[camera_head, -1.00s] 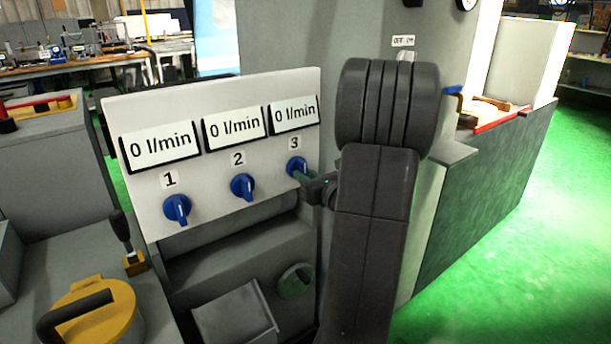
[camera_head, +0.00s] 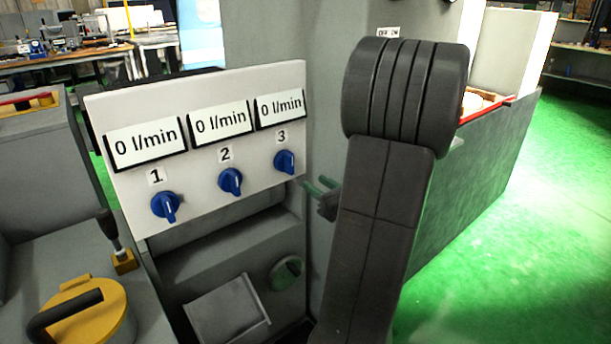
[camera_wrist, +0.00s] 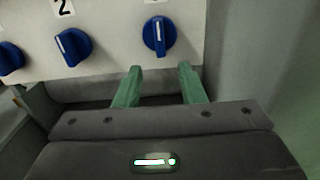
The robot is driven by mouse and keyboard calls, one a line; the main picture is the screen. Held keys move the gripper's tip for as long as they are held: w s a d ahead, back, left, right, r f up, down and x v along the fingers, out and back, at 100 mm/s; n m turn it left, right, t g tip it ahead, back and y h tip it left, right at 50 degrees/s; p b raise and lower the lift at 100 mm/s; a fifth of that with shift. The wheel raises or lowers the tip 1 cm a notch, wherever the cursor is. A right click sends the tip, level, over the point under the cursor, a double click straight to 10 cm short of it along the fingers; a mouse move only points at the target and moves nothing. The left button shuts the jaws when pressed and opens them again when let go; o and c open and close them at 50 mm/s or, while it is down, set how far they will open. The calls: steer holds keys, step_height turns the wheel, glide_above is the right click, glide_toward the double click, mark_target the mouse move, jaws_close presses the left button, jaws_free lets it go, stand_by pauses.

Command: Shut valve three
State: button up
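Valve three is a blue knob (camera_head: 285,161) under the label 3, at the right end of the white panel (camera_head: 240,110). Its white pointer line stands about upright, and the display (camera_head: 280,107) above it reads 0 l/min. My gripper (camera_head: 318,186) is to the right of and below this knob, apart from it. In the wrist view, the two green fingers (camera_wrist: 160,72) are spread with nothing between them, and valve three (camera_wrist: 159,36) is just beyond their tips.
Blue knobs one (camera_head: 165,206) and two (camera_head: 231,181) sit to the left on the panel, their displays also at 0 l/min. A grey machine body (camera_head: 240,250) lies below. A yellow round lid with a black handle (camera_head: 80,318) is at lower left.

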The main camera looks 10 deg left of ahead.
mark_target(293, 168)
steer(key=shift+v, duration=1.55)
steer(key=shift+w+a, duration=0.1)
steer(key=b+x, duration=0.1)
steer(key=x, duration=1.2)
steer(key=shift+w+a, duration=0.2)
steer(key=shift+a, duration=0.05)
